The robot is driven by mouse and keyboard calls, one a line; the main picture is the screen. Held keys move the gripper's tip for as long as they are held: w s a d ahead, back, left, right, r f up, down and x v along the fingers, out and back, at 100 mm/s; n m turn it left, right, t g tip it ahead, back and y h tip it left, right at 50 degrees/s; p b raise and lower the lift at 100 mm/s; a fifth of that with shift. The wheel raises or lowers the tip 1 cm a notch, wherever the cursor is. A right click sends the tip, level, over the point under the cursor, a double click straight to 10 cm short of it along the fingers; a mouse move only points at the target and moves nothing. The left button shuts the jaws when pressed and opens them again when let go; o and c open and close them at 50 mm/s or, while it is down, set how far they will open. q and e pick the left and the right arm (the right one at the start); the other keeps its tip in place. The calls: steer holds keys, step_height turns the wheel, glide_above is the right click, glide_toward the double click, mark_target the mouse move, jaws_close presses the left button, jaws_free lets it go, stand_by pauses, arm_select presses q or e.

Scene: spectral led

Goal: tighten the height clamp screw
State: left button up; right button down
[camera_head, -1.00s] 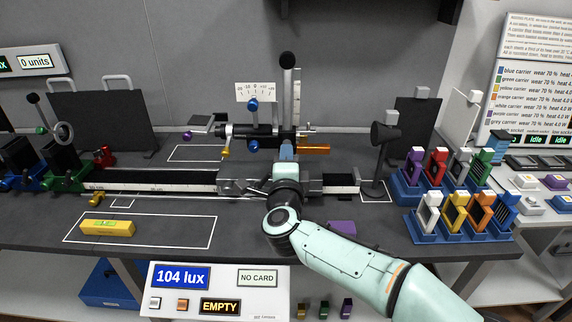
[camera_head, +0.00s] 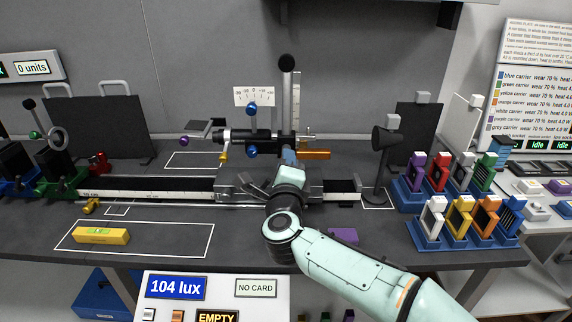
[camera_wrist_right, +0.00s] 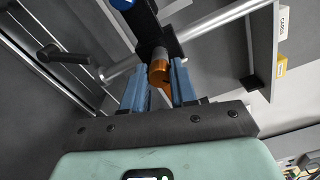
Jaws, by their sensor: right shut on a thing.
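An orange cylindrical knob (camera_wrist_right: 160,73), which looks like the clamp screw, sits end-on between the two blue fingers of my right gripper (camera_wrist_right: 161,85) in the right wrist view. My right gripper is shut on this knob, on a black block of the optical stand. In the head view my right gripper (camera_head: 288,155) reaches up to the upright post (camera_head: 287,98) from the front, and the held knob is hidden. A scale ruler (camera_head: 296,100) stands beside the post. My left gripper is not in view.
A horizontal rail (camera_head: 150,188) runs under the stand. A black lamp-like stand (camera_head: 381,165) is close to its right, and blue racks (camera_head: 465,235) of coloured carriers are farther right. A yellow block (camera_head: 100,236) lies in a marked area at front left.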

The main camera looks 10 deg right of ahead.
steer(key=c, duration=0.9)
jaws_free()
steer(key=shift+s, duration=0.1)
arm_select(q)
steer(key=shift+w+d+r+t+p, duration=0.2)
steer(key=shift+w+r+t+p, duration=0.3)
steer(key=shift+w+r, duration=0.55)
arm_select(e)
steer(key=v, duration=1.3)
steer(key=shift+s+f, duration=0.1)
steer(key=shift+s, duration=0.05)
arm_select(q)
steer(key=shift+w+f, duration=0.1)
